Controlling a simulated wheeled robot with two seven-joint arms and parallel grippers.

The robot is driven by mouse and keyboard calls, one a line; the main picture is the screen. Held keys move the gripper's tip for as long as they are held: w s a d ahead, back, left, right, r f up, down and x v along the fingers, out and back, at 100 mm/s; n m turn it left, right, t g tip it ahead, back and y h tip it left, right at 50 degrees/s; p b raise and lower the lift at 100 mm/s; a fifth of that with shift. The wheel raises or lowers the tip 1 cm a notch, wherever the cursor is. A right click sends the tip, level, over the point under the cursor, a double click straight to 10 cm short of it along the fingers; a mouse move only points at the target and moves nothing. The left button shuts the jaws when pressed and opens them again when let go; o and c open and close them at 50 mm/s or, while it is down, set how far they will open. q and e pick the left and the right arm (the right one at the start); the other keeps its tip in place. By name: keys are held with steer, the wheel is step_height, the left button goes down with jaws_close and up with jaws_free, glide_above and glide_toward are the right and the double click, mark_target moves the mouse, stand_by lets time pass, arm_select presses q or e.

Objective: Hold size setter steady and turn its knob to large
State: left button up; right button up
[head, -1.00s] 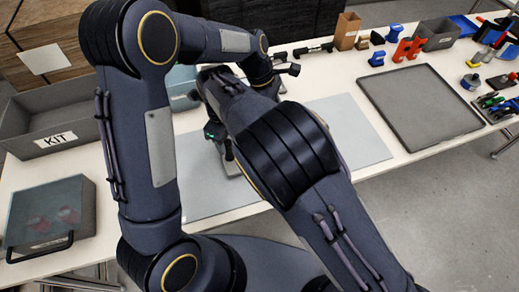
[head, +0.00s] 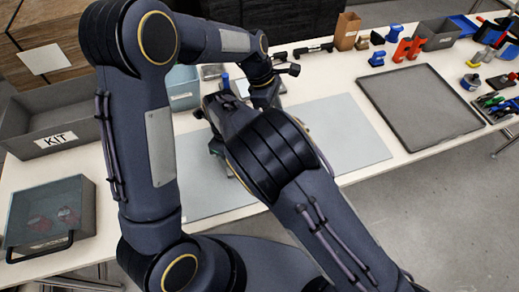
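The size setter and its knob cannot be made out; my arms cover the middle of the grey mat (head: 345,135) in the head view. A small dark grey part (head: 217,147) shows at the left edge of my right forearm, but I cannot tell whether it is the setter or my gripper. My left arm arches over from the left, and its wrist end is above the back of the mat. My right arm reaches in from the lower right, its far end close to the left wrist. The fingertips of both grippers are hidden behind my own links.
A grey KIT bin (head: 70,125) and a clear-lidded case (head: 48,215) stand at left. A light-blue bin (head: 182,88) is behind my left arm. A dark grey tray (head: 418,105) lies at right, with tools and coloured parts beyond. The mat's right part is clear.

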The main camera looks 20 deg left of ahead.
jaws_close()
arm_select(q)
steer(key=o, duration=0.3)
steer(key=shift+o, duration=1.1)
steer(key=shift+d+m, duration=0.1)
steer(key=shift+m, duration=0.4)
steer(key=d+r+n+y, duration=0.1)
steer(key=d+n+y, duration=0.1)
steer(key=n, duration=1.4)
steer(key=d+r+n+y, duration=0.2)
steer(key=n, duration=1.4)
steer(key=f, duration=1.2)
steer(key=shift+s+a+f, duration=0.1)
steer(key=shift+a, duration=0.15)
